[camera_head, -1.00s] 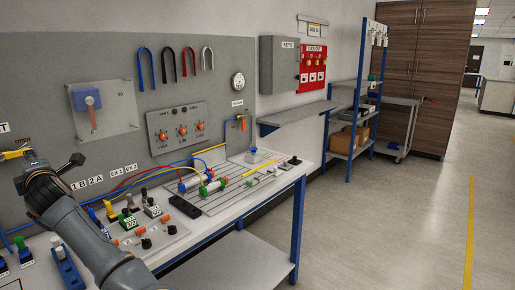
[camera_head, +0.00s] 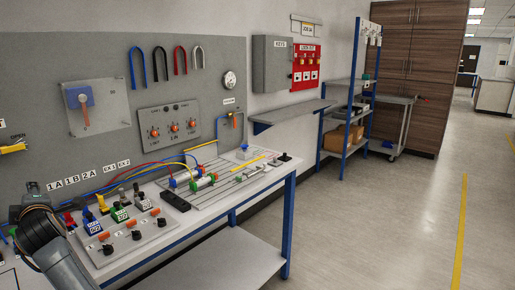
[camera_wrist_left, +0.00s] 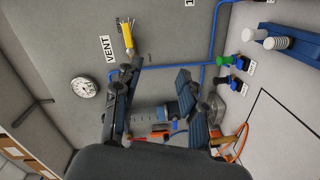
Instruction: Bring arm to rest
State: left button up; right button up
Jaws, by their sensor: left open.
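My left arm (camera_head: 68,266) comes in at the lower left of the head view, beside the workbench's left part. Its dark wrist lies low in front of the grey panel, and the fingertips cannot be made out there. In the left wrist view my left gripper (camera_wrist_left: 158,88) is open, with its two dark fingers apart and nothing held between them. A clear and blue cylindrical unit (camera_wrist_left: 153,114) shows behind the fingers, partly hidden by them. My right gripper is in neither view.
A yellow valve handle (camera_head: 13,149) is on the grey panel (camera_head: 75,50), above my wrist; it also shows in the wrist view (camera_wrist_left: 127,36). A valve block (camera_head: 130,238) with coloured knobs is right of my arm. Open floor (camera_head: 380,220) lies right of the bench.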

pick_arm(q)
jog(key=s+d+f+m+g+h, duration=0.1)
jog(key=s+d+f+m+h, duration=0.25)
jog(key=d+f+m, duration=0.35)
jog(key=s+d+f+m+h, duration=0.2)
jog(key=s+d+f+m, duration=0.25)
jog(key=f, duration=0.45)
jog(key=s+d+f+m+g+h, duration=0.1)
jog(key=s+d+f+m+h, duration=0.1)
jog(key=s+d+f+m, duration=0.45)
jog(key=s+d+f+m+g+h, duration=0.35)
jog(key=s+d+f, duration=0.35)
jog(key=s, duration=0.4)
jog(key=s+d+f+m+g+h, duration=0.2)
jog(key=s+d+f+m+g, duration=0.15)
jog(key=s+d+f, duration=0.55)
jog(key=s+f, duration=0.1)
jog(key=f, duration=1)
jog(key=s+d+f, duration=0.1)
jog(key=s+f, duration=0.1)
jog(key=f, duration=1)
jog(key=s+a+f+g, duration=0.1)
jog(key=s+a+f, duration=0.2)
jog(key=s+f, duration=1.2)
jog(key=shift+s+f+m+g+p, duration=0.3)
jog(key=shift+s+m, duration=0.1)
jog(key=shift+s, duration=0.3)
